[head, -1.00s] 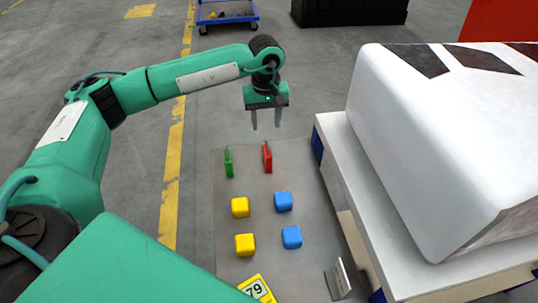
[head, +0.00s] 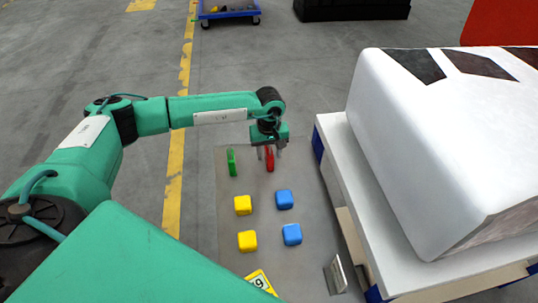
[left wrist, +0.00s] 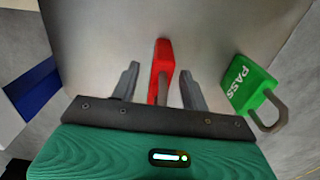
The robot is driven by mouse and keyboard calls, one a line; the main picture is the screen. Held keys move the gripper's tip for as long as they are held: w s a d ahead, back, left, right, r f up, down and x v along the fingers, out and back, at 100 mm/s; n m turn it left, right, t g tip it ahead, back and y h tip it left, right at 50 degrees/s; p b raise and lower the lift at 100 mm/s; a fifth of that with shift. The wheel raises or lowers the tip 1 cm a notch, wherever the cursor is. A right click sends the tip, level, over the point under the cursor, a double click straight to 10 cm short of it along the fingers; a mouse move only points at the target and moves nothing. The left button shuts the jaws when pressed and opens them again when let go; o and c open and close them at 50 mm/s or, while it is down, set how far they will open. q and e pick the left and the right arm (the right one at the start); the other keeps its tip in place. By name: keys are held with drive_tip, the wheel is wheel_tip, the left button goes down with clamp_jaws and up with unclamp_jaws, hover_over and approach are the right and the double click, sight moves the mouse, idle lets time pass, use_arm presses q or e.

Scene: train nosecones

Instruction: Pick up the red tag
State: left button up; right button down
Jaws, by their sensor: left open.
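The red tag (head: 270,160) stands at the far end of the grey panel (head: 228,243). It also shows in the left wrist view (left wrist: 162,64), upright in the picture. My left gripper (head: 269,153) is open, with one finger on each side of the red tag. The left wrist view shows the fingers (left wrist: 159,85) with gaps to the tag on both sides. Part of the tag's lower end in that view is hidden by the gripper body. My right gripper is in neither view.
A green tag (head: 231,162) marked PASS stands left of the red tag. Two yellow blocks (head: 243,205) and two blue blocks (head: 284,199) sit nearer on the panel. A large white nosecone (head: 415,150) on a white stand (head: 335,147) bounds the right side.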

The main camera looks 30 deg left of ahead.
use_arm(q)
drive_tip(key=shift+c, duration=0.3)
clamp_jaws()
